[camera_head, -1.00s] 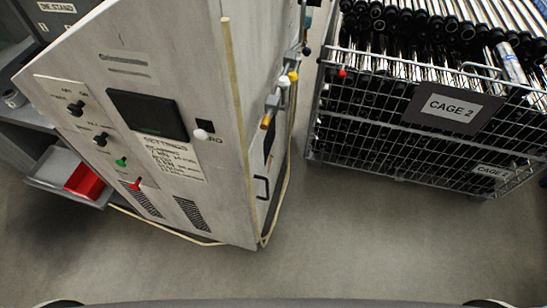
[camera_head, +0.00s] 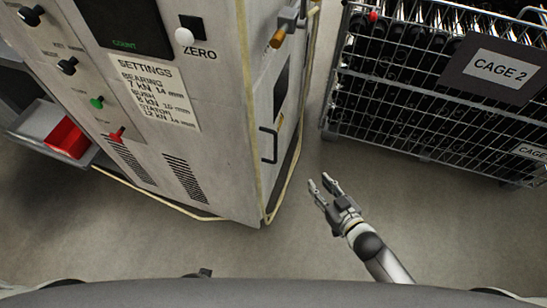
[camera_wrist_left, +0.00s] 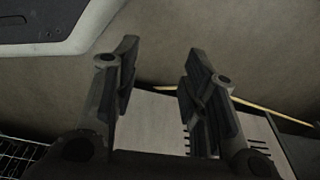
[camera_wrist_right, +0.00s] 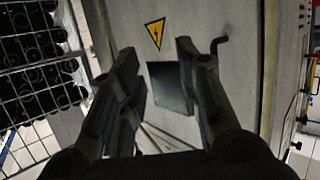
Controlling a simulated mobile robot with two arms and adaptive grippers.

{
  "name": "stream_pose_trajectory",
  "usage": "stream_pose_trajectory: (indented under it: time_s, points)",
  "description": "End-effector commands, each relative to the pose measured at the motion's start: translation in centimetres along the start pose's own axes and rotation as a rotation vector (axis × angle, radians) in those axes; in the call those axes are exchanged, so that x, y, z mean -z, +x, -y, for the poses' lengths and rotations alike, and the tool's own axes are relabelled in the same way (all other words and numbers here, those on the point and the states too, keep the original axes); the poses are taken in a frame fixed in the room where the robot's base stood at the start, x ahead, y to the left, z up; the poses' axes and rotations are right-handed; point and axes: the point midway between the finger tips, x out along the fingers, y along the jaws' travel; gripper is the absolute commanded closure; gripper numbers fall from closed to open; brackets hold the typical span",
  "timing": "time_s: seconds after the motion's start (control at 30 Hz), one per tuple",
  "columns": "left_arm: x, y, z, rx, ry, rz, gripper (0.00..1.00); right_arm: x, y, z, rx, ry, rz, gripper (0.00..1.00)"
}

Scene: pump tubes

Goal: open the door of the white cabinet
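The white cabinet (camera_head: 215,120) stands left of centre in the head view. Its narrow right side carries the door (camera_head: 265,110) with a dark handle (camera_head: 268,145) and a dark window; the door looks shut. My right gripper (camera_head: 320,182) is open and empty, right of the handle and apart from it. In the right wrist view the door (camera_wrist_right: 215,20) shows between and beyond the open fingers, with a yellow warning triangle (camera_wrist_right: 155,33), dark panel (camera_wrist_right: 172,88) and handle (camera_wrist_right: 219,44). My left gripper (camera_wrist_left: 162,50) is open and empty in the left wrist view.
A wire cage marked CAGE 2 (camera_head: 498,68), filled with metal tubes, stands on the right. A tray with a red bin (camera_head: 66,138) is at the left. The floor between cabinet and cage is clear.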

Motion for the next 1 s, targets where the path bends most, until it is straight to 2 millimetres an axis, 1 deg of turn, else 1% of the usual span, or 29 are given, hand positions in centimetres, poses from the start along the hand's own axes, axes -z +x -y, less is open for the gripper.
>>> stream_pose_trajectory:
  time_s: [0.03,0.1,0.2,0.3,0.43,0.57,0.67,0.9,1.0]
  points:
    - [0.5,2.0,0.0,0.001,-0.001,-0.009,0.6,0.7,0.9,0.9,0.037,-0.011,-0.069,0.68]
    - [1.1,2.5,0.1,0.002,-0.002,-0.014,0.6,3.0,1.1,2.3,0.086,-0.017,-0.148,0.68]
    - [1.8,2.9,0.1,0.002,-0.004,-0.019,0.6,5.7,0.8,4.0,0.144,-0.021,-0.234,0.68]
    - [2.3,3.0,0.1,0.003,-0.005,-0.022,0.6,7.5,0.4,5.2,0.185,-0.023,-0.287,0.68]
    - [2.6,2.8,0.1,0.003,-0.006,-0.023,0.6,8.6,0.3,5.8,0.205,-0.024,-0.315,0.68]
    - [2.8,2.5,0.1,0.003,-0.006,-0.025,0.6,9.2,1.2,6.0,0.207,-0.023,-0.318,0.68]
    - [3.0,2.4,0.1,0.003,-0.006,-0.027,0.6,9.7,2.6,6.4,0.206,-0.025,-0.319,0.68]
    - [3.9,1.6,0.2,0.004,-0.007,-0.034,0.6,11.0,6.8,7.3,0.206,-0.023,-0.318,0.68]
    - [4.2,1.3,0.2,0.004,-0.008,-0.036,0.6,11.4,8.2,7.5,0.205,-0.025,-0.317,0.68]
